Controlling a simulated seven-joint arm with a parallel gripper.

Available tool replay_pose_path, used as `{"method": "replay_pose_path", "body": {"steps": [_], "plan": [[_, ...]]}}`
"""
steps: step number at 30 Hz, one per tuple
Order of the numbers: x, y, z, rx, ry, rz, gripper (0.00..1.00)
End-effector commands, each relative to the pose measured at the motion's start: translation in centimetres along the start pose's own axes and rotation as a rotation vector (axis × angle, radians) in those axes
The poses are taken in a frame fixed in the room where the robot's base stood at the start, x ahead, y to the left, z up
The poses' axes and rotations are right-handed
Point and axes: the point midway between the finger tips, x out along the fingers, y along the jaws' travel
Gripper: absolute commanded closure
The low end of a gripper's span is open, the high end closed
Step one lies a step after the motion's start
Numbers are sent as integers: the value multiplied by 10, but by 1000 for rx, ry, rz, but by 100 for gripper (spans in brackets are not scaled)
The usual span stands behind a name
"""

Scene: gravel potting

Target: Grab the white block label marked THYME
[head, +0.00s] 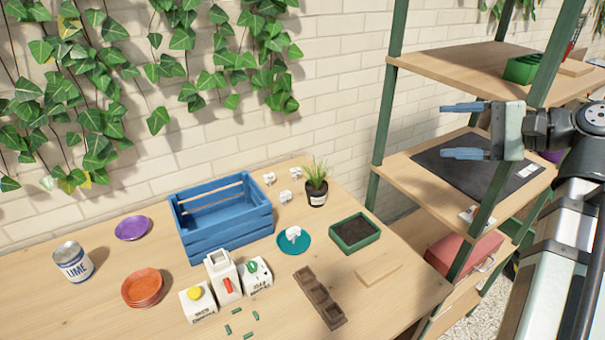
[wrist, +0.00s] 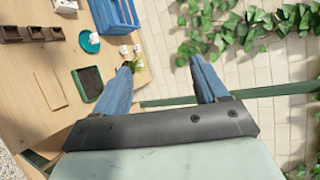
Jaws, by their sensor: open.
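Several small white blocks are in the head view. Another white block (head: 293,234) sits on a teal saucer (head: 279,241). A white piece (head: 468,214) lies on the middle shelf's front edge. I cannot read THYME on any of them. My gripper (head: 445,130) is open and empty, raised in front of the shelf rack, well right of the table blocks. In the wrist view my gripper (wrist: 160,70) shows two blue fingers spread apart.
A blue slatted crate (head: 225,240), a potted grass plant (head: 316,186), a green soil tray (head: 375,243) and a brown mould (head: 320,300) stand on the table. The green-posted shelf rack (head: 383,130) is on the right. Bare table lies at front left.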

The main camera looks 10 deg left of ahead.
Motion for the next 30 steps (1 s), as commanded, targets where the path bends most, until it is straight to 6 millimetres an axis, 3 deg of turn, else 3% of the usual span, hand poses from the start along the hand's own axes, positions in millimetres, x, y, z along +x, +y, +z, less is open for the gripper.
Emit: {"method": "replay_pose_path", "body": {"steps": [6, 15, 30], "plan": [[65, 7, -30, -186, 39, 111, 28], [151, 24, -59, -487, 66, 285, 28], [307, 57, -78, -1119, -5, 622, 28]]}}
